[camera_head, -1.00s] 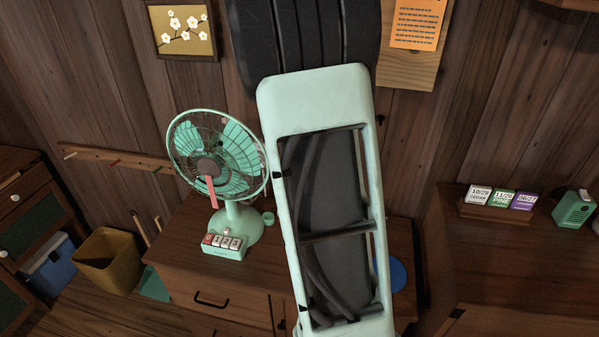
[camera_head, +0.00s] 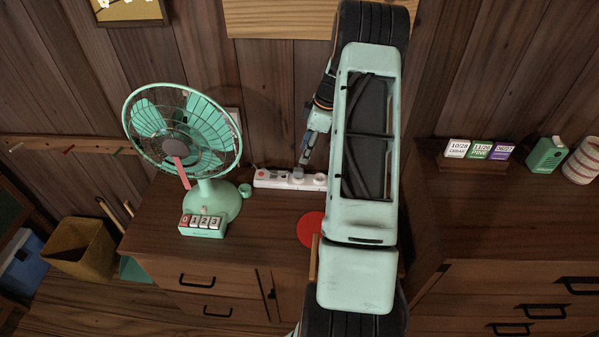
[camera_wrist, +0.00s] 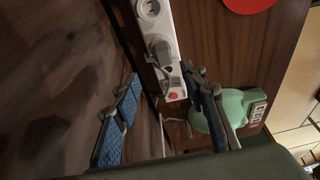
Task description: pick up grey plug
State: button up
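A white power strip (camera_head: 265,178) lies on the cabinet top against the wall. The grey plug (camera_head: 298,174) sits on it, near its middle. In the wrist view the grey plug (camera_wrist: 157,47) is seated in the strip (camera_wrist: 152,10), with a pale cord coming off it. My gripper (camera_head: 305,161) points down just above the plug. In the wrist view my gripper (camera_wrist: 160,78) is open, its blue-padded fingers apart and nothing between them held. The plug shows beyond the fingertips, about in line with the gap.
A red disc (camera_head: 311,229) lies in front of the strip, partly behind my arm. The plank wall (camera_head: 265,100) rises close behind the strip.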

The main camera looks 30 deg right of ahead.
aim_at(298, 170)
jog(key=shift+x, duration=1.1)
jog(key=shift+s+a+f+p, duration=0.1)
jog(key=shift+a+f+p, duration=0.15)
jog(key=shift+f, duration=0.35)
jog(key=p+x, duration=0.1)
jog(key=x, duration=0.3)
jog(key=shift+s+f, duration=0.15)
grip_shut()
